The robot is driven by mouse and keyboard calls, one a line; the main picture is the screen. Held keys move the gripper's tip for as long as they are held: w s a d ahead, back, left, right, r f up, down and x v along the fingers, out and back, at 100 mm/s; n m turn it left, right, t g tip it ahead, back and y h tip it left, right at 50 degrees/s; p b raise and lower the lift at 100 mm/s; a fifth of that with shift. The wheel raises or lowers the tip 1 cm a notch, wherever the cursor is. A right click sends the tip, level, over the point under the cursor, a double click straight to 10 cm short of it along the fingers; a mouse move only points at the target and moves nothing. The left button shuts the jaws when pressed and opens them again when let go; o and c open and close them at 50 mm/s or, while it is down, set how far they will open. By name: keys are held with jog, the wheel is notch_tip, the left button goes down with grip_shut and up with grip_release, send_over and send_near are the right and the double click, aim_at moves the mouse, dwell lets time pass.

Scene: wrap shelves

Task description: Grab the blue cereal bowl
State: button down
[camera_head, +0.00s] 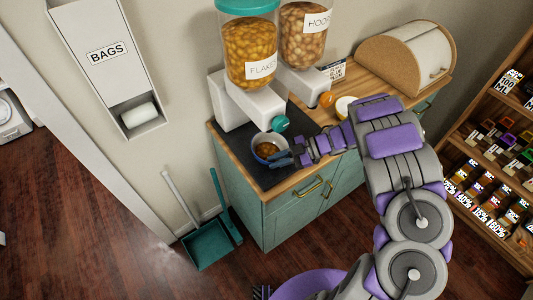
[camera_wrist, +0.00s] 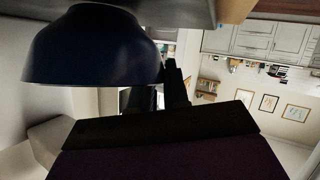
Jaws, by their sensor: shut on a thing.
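The blue cereal bowl (camera_head: 265,147) sits on the dark mat at the front of the counter, below the flakes dispenser, with brownish-yellow contents inside. In the wrist view the bowl (camera_wrist: 92,48) appears large and dark blue at upper left, beside the fingers. My gripper (camera_head: 285,158) comes in from the right and is shut on the bowl's right rim. In the wrist view my gripper (camera_wrist: 172,88) shows as dark fingers at the bowl's edge. The exact contact is partly hidden.
Two dispensers, flakes (camera_head: 250,55) and hoops (camera_head: 304,35), stand behind the bowl. A bread box (camera_head: 400,55), an orange fruit (camera_head: 327,99) and a white-topped round thing (camera_head: 345,107) are to the right. A dustpan (camera_head: 208,244) stands on the floor at left.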

jog(key=shift+d, duration=0.25)
jog(key=shift+a, duration=0.5)
